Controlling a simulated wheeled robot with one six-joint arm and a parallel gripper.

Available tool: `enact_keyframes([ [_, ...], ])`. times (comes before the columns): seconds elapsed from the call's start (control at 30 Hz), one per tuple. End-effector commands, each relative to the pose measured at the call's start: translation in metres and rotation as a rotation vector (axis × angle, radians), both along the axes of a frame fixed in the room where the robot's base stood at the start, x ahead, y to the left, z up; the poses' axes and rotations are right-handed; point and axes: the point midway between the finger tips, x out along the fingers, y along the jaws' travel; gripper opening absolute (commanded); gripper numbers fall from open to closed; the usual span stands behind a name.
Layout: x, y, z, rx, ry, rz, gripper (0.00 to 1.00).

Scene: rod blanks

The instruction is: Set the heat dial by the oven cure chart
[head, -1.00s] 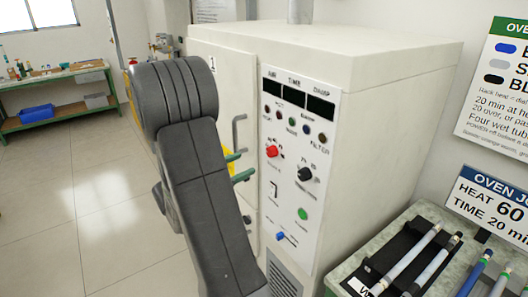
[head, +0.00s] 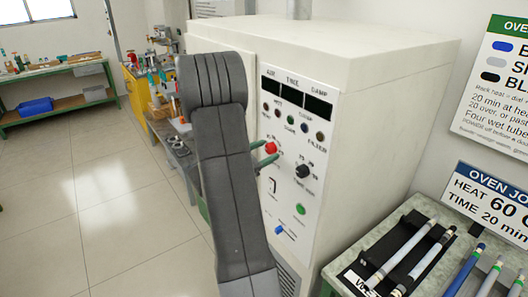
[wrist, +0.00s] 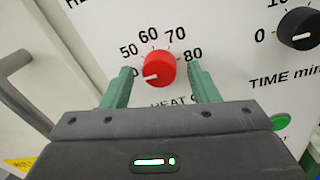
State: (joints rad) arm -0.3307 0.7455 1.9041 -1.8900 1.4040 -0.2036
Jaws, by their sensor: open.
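The red heat dial (head: 271,147) is on the white oven's (head: 385,75) front panel. It also shows in the wrist view (wrist: 160,69), its white mark pointing left at a number partly hidden by a finger. The numbers 50 to 80 run around it. My gripper (head: 265,157) is open, its green fingers on either side of the dial in the wrist view; I cannot tell whether they touch it. The oven chart (head: 500,85) is on the right wall, cut off by the frame edge. The job card (head: 490,205) below reads HEAT 60 and TIME 20 min.
The black time dial (head: 303,170) is right of the heat dial. A green button (head: 300,209) and blue switch (head: 279,230) are lower on the panel. A bench (head: 345,270) with a black rack and rods stands at right. The floor at left is clear.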

Motion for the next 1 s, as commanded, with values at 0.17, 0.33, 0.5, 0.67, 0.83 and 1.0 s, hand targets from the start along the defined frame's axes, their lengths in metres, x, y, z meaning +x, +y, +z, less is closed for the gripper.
enact_keyframes([
  [0.17, -0.0001, 0.0001, 0.0001, 0.000, 0.000, 0.000, 0.27],
  [0.33, -0.0001, 0.0001, 0.0001, 0.001, -0.001, 0.000, 0.10],
  [0.5, -0.0002, 0.0001, -0.0014, 0.007, -0.012, -0.001, 0.10],
  [0.67, 0.0000, 0.0002, -0.0043, 0.034, -0.049, 0.000, 0.10],
  [0.83, 0.0002, 0.0003, -0.0070, 0.085, -0.121, -0.001, 0.10],
  [1.0, 0.0001, 0.0003, -0.0091, 0.153, -0.215, -0.001, 0.10],
])
